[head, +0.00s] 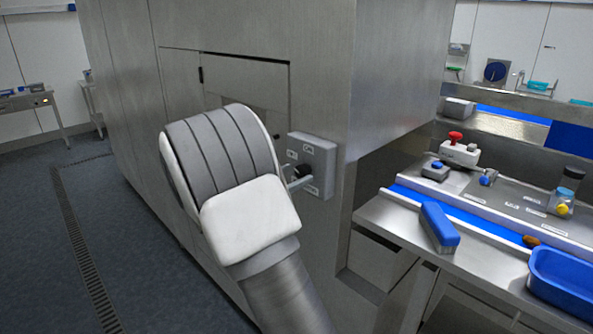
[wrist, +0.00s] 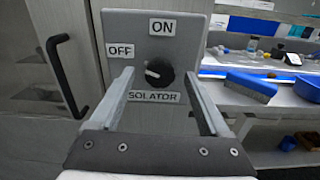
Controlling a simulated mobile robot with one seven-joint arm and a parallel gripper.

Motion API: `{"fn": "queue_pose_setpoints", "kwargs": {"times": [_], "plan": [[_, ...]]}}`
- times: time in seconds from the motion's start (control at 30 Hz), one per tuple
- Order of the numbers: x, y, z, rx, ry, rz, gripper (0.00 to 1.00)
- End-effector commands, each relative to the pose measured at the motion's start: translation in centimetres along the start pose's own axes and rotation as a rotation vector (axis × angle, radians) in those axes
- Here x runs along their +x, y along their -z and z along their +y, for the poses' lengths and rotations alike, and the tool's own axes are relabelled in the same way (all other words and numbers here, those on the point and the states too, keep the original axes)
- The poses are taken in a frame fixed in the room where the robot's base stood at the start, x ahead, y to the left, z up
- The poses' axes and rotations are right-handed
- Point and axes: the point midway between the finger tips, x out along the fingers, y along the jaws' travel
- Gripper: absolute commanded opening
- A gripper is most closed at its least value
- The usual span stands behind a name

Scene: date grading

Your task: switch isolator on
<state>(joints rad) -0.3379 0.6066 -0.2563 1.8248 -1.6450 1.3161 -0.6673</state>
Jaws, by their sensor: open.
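The isolator is a grey box (head: 318,158) on the steel machine's side. In the wrist view the isolator plate (wrist: 185,48) carries an ON label at the top, an OFF label at the upper left and an ISOLATOR label below. Its round black knob (wrist: 166,77) has a white mark on its left side, towards OFF. My gripper (wrist: 158,76) is open, with one finger to each side of the knob and a gap on both sides. In the head view my gripper (head: 297,183) is at the box, and my wrist hides part of the machine.
A black door handle (wrist: 62,72) stands left of the isolator. At the right is a bench with a blue brush-like block (head: 439,227), a blue tray (head: 562,279) and a red-button box (head: 459,153). The floor at the left is clear.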

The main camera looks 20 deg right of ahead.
Motion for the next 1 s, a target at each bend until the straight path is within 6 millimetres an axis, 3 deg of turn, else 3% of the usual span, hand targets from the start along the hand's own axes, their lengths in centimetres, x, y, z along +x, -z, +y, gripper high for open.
{"fn": "queue_pose_setpoints", "kwargs": {"times": [0.2, 0.47, 0.9, 1.0], "plan": [[1.6, 0.0, 0.0, 0.0, 0.001, 0.0, 0.8], [1.7, 0.0, 0.0, 0.0, 0.0, 0.0, 0.8], [1.6, 0.0, 0.0, 0.0, 0.0, 0.0, 0.03], [1.6, 0.0, 0.0, 0.001, 0.0, 0.0, 0.0]]}}
